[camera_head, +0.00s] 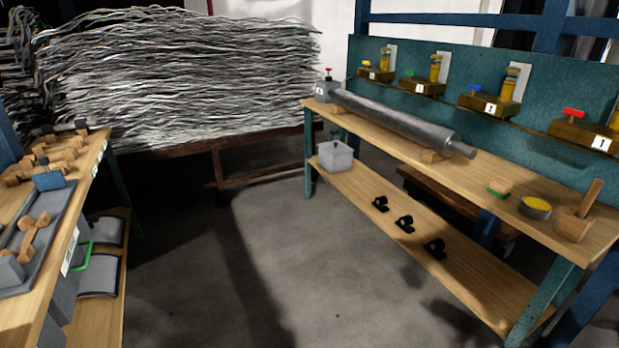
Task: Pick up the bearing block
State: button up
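Three small black pieces with rounded, looped tops sit in a row on the lower shelf of the right workbench. They are the far one (380,204), the middle one (404,224) and the near one (434,248). They look like bearing blocks, but they are too small to be sure, and I cannot tell which one the task names. They stand apart from each other on bare wood. My gripper is not in view.
The right workbench (480,172) holds a long grey roll (390,120), a wooden block with a handle (573,226) and a yellow-topped tin (535,208). A grey box (334,156) stands on its lower shelf. A left bench (92,185) holds wooden pieces. The floor (260,260) between is clear.

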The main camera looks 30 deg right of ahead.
aim_at(404, 222)
jog(key=i+z, duration=0.15)
jog(key=i, duration=0.35)
jog(key=i+j+z, duration=0.15)
jog(key=i, duration=0.4)
jog(key=i+j+z, duration=0.1)
jog(key=i, duration=0.4)
jog(key=i+j+z, duration=0.15)
jog(key=i+z, duration=0.15)
jog(key=z, duration=0.15)
jog(key=i+j+z, duration=0.3)
jog(key=z, duration=0.15)
jog(key=i+j+z, duration=0.2)
jog(key=j+z, duration=0.2)
jog(key=i+j+z, duration=0.2)
jog(key=j+z, duration=0.25)
jog(key=i+j+z, duration=0.2)
jog(key=j+z, duration=0.15)
jog(key=j, duration=0.3)
